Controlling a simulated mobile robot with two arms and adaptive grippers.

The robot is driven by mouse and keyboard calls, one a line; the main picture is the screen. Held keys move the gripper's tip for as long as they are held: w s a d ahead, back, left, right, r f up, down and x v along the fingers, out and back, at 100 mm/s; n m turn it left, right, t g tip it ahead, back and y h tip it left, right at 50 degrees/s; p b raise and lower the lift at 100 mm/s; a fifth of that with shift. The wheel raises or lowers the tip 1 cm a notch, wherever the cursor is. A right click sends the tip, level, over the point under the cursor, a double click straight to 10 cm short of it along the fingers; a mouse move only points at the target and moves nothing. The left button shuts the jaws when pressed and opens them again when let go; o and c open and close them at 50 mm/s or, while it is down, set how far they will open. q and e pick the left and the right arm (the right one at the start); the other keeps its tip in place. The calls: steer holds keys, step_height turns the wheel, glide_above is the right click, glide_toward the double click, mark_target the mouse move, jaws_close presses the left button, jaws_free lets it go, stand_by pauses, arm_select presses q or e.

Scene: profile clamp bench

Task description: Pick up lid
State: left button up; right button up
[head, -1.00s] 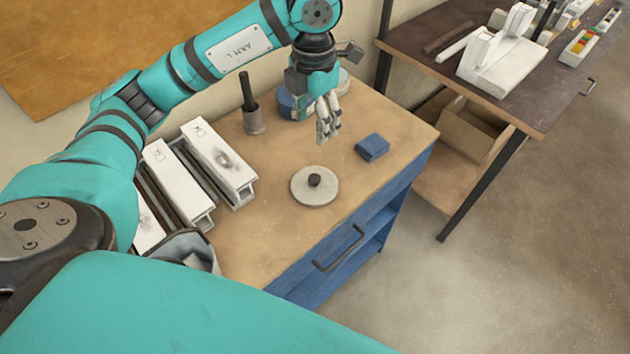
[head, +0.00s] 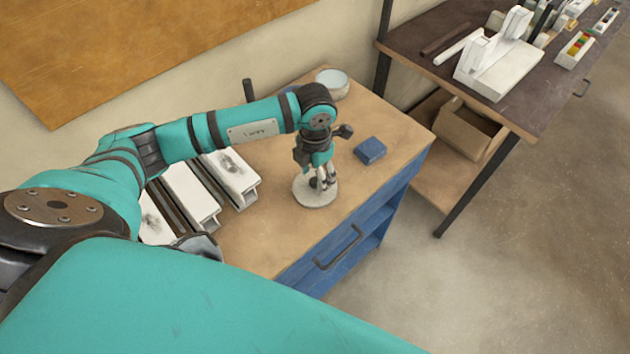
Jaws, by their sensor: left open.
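The lid (head: 316,199) is a pale round disc with a dark knob on top. It lies flat on the wooden top of the blue cabinet, near the cabinet's front edge. My left gripper (head: 325,186) points down over the lid, with its open fingers at the dark knob and partly hiding it. I cannot tell whether the fingers touch the knob.
A blue block (head: 370,150) lies right of the lid. A pale round bowl-like container (head: 332,83) stands at the back. White profiles (head: 229,176) lie at the left. A dark workbench (head: 440,28) stands at the right, beyond a gap.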

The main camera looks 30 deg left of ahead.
arm_select(q)
steer(key=shift+f, duration=0.9)
steer(key=shift+c, duration=0.4)
jaws_close()
steer(key=shift+r, duration=0.1)
